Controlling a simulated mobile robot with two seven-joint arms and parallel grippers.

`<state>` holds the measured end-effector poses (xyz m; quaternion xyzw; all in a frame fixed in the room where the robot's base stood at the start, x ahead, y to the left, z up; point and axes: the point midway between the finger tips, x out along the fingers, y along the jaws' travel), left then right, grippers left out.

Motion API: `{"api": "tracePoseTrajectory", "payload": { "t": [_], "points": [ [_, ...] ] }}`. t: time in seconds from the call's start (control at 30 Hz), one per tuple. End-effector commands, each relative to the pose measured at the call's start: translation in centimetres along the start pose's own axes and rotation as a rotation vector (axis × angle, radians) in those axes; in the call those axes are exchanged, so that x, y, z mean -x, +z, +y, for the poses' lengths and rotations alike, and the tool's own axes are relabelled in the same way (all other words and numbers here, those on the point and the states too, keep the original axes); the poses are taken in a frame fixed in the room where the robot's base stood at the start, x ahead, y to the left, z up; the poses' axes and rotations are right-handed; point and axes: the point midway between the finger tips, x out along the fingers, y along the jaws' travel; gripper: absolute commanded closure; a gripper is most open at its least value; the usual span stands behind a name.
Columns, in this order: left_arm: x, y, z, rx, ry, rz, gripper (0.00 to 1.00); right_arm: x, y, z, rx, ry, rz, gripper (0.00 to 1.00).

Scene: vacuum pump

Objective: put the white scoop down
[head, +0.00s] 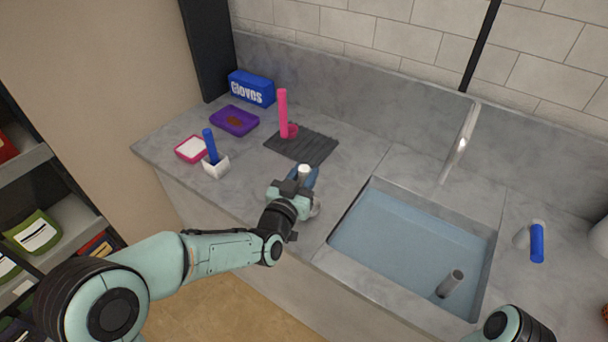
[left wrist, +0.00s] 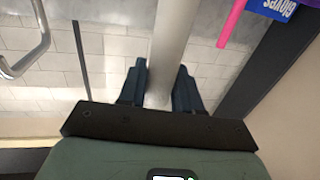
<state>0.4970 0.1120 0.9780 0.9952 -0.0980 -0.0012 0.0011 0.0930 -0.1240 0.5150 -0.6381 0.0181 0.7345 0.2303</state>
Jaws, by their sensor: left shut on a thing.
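The white scoop is held by its pale handle (head: 304,169), whose top shows between the fingers in the head view. The handle also runs upward between the fingers in the left wrist view (left wrist: 172,40). My left gripper (head: 302,181) is shut on it, over the counter's front part, left of the sink. A pale rounded part (head: 315,209), likely the scoop's cup, shows beside the gripper and is mostly hidden. I cannot tell whether it touches the counter. My right gripper is out of view; only part of my right arm shows at the bottom right.
A dark ribbed mat (head: 310,149) lies behind my gripper, with a pink scoop (head: 283,112) at its left edge. A blue-handled scoop (head: 210,146), a pink-rimmed tray (head: 190,150), a purple tray (head: 236,121) and a gloves box (head: 252,88) stand left. The sink (head: 415,240) is right.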

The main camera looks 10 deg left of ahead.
Motion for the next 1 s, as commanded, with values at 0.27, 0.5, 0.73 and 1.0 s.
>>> {"api": "tracePoseTrajectory", "payload": {
  "t": [0.27,0.5,0.73,1.0],
  "points": [
    [0.0,0.1,0.0,0.000,0.001,0.000,0.41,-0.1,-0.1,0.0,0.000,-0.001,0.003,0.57],
    [0.0,-0.2,0.0,0.000,0.001,0.000,0.41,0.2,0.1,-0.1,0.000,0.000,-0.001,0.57],
    [4.0,-0.1,0.0,0.000,-0.001,0.000,0.41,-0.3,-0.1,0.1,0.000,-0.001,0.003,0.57],
    [9.6,-0.1,0.0,0.000,0.000,0.000,0.41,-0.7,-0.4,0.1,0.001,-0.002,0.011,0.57]
  ]
}}
